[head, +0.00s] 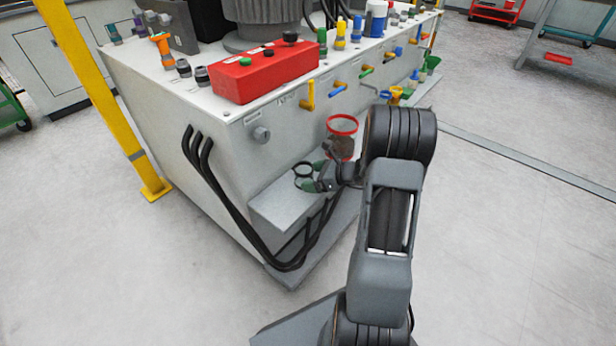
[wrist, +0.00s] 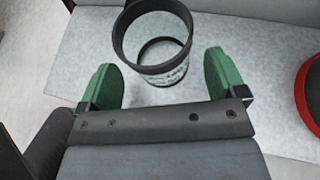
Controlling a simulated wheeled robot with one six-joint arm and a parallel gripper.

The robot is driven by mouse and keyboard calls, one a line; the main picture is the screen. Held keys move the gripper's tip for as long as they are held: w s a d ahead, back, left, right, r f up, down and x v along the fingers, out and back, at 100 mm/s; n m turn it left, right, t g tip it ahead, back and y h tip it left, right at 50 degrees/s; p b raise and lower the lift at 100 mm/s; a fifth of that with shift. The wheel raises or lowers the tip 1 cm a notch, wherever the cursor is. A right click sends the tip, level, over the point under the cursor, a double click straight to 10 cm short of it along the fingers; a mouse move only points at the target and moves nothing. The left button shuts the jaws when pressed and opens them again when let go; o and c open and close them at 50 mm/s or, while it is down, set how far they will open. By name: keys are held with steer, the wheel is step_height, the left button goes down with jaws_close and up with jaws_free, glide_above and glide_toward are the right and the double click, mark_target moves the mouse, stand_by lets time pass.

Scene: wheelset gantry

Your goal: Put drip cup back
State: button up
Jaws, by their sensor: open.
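A clear cup with a black rim (wrist: 165,74) and printing on its side stands on a grey ledge (head: 275,207) at the low front of the machine block. It also shows in the head view as a black ring (head: 303,164). My gripper (wrist: 160,62) is open, with one green finger pad on each side of the cup's lower part. Gaps show between the pads and the cup. In the head view my gripper (head: 312,178) is close by the cup and partly hides it. A red-rimmed clear cup (head: 342,124) with brown contents stands to the right.
The red rim (wrist: 306,100) shows at the right edge of the wrist view, near my gripper. Black hoses (head: 207,185) run down the block's left side. A yellow post (head: 95,85) stands at left. Handled valves (head: 308,97) project above the ledge.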

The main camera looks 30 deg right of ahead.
steer(key=p+v, duration=0.3)
steer(key=v, duration=0.7)
steer(key=s+a+r+n+g+h, duration=0.3)
steer(key=s+a+n, duration=0.4)
steer(key=n, duration=0.6)
steer(key=s+a+r+n+g+h, duration=0.3)
steer(key=s+a+r+n+h, duration=0.2)
steer(key=a+n, duration=0.7)
step_height(320, 180, up, 3)
steer(key=shift+s+n+g+h, duration=0.3)
steer(key=shift+s+n+h, duration=0.1)
steer(key=shift+s+n, duration=0.7)
steer(key=shift+w+a, duration=0.15)
steer(key=w+p+v, duration=0.2)
steer(key=p+v, duration=0.8)
steer(key=w+r+p+v, duration=0.1)
steer(key=w+p+v, duration=0.2)
steer(key=p+v, duration=0.7)
steer(key=w+r+p+v, duration=0.1)
steer(key=w+p+v, duration=0.1)
steer(key=p+v, duration=0.8)
steer(key=shift+a+r+t+p, duration=0.25)
steer(key=shift+r+t+p, duration=0.15)
steer(key=shift+r, duration=0.5)
